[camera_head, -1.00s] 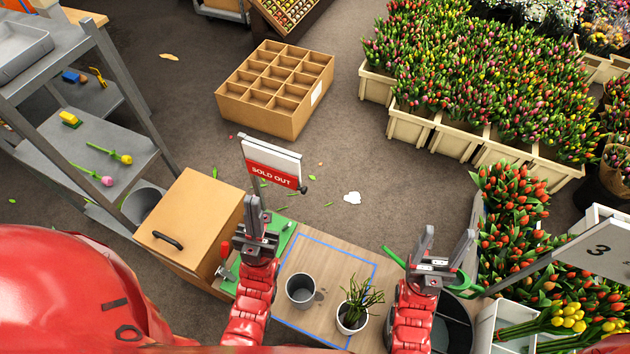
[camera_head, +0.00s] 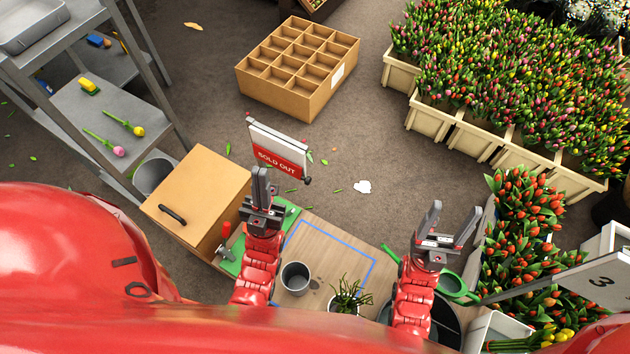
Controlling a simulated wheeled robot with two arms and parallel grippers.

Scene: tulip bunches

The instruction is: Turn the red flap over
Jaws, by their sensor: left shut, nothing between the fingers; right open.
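The red flap (camera_head: 277,160) is the lower half of a small sign board and reads "SOLD OUT". A white panel (camera_head: 280,138) shows above it, and a dark knob is at its lower right corner. My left gripper (camera_head: 260,176) is shut and empty, with its fingers pointing up just below and left of the flap's lower edge. I cannot tell whether it touches the flap. The sign's base is hidden behind my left gripper.
A cardboard-coloured cabinet (camera_head: 196,196) with a dark handle stands left of my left gripper. A grey cup (camera_head: 295,278) and a potted plant (camera_head: 349,297) stand on the bench (camera_head: 325,243). Tulip crates (camera_head: 475,139) fill the right. Floor beyond the bench is largely free.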

